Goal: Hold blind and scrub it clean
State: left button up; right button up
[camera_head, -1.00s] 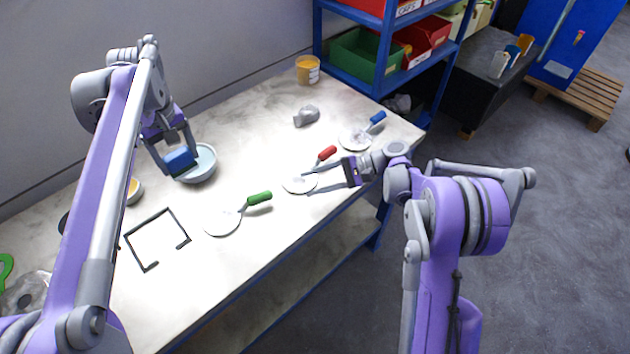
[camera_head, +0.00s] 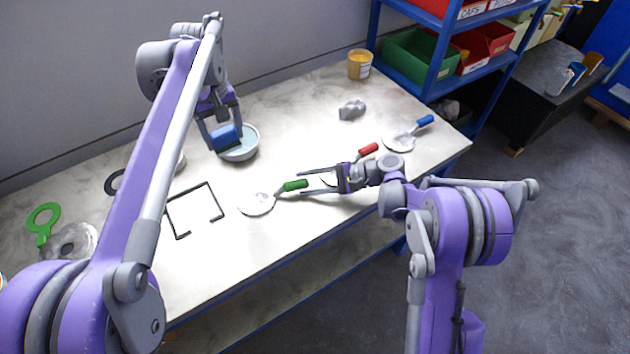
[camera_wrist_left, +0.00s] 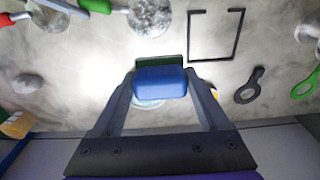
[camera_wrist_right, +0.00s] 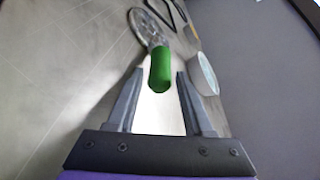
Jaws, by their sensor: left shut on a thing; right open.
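My left gripper (camera_head: 222,133) is shut on a blue sponge (camera_head: 227,136) with a dark green face, held at a grey bowl (camera_head: 247,150). The sponge also fills the jaws in the left wrist view (camera_wrist_left: 160,83). A blind, a round grey disc (camera_head: 256,204) with a green handle (camera_head: 296,185), lies on the table. My right gripper (camera_head: 303,181) is open beside the green handle. In the right wrist view the green handle (camera_wrist_right: 161,69) shows ahead, between the open fingers. A red-handled disc (camera_head: 367,149) is partly hidden behind my right gripper; a blue-handled disc (camera_head: 398,141) lies farther right.
A black open square frame (camera_head: 183,192) lies left of the green-handled blind. A flanged metal piece (camera_head: 72,241) and green ring tool (camera_head: 42,222) lie far left. A grey lump (camera_head: 352,108) and yellow tub (camera_head: 360,64) stand toward the back, near the blue shelf (camera_head: 440,52).

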grip_shut()
dwell(1.4)
